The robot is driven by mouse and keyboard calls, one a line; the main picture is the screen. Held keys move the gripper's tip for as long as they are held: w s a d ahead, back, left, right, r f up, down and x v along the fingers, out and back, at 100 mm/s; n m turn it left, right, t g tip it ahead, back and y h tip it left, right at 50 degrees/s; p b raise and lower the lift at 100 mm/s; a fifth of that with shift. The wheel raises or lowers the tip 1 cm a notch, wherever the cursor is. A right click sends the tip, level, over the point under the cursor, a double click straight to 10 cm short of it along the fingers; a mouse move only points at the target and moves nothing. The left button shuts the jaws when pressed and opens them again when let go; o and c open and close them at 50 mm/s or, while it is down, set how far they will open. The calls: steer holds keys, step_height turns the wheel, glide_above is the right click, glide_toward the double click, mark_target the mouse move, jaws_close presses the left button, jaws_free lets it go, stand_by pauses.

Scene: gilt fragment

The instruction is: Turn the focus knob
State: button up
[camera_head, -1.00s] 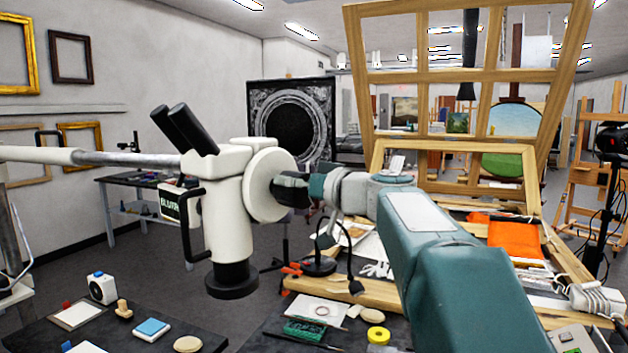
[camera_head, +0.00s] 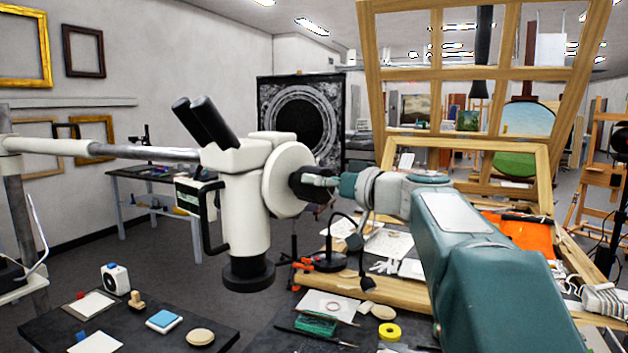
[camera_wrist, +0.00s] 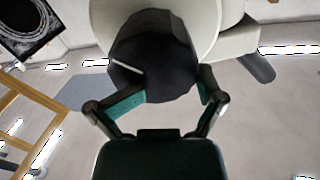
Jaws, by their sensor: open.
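The focus knob (camera_head: 308,183) is a black, faceted knob on the round white side housing of a white microscope (camera_head: 243,205) with black eyepieces. In the wrist view the knob (camera_wrist: 155,50) fills the top middle and carries a short white mark line. My gripper (camera_head: 322,181) is at the knob, reaching in from the right. In the wrist view my gripper (camera_wrist: 172,88) is open, with one teal and black finger at each side of the knob's near end. I cannot tell whether the fingers touch it.
The microscope hangs on a horizontal white and metal arm (camera_head: 140,153) from the left. Below are dark tables with a yellow tape roll (camera_head: 389,332), a blue-topped box (camera_head: 164,320) and other small items. A large wooden frame (camera_head: 545,165) stands behind my arm.

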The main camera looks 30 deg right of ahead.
steer(key=v, duration=1)
steer(key=shift+s, duration=0.35)
stand_by(0.6)
steer(key=shift+s+d+r, duration=0.1)
steer(key=v, duration=1.1)
steer(key=shift+s, duration=0.4)
steer(key=shift+d, duration=0.1)
steer(key=w+a+m, duration=0.2)
steer(key=w, duration=0.5)
steer(key=w+a+m, duration=0.2)
steer(key=w+a, duration=0.1)
steer(key=w, duration=0.5)
steer(key=w+a+m, duration=0.2)
steer(key=w+m, duration=0.1)
steer(key=w, duration=0.5)
steer(key=shift+a, duration=0.4)
steer(key=c, duration=0.8)
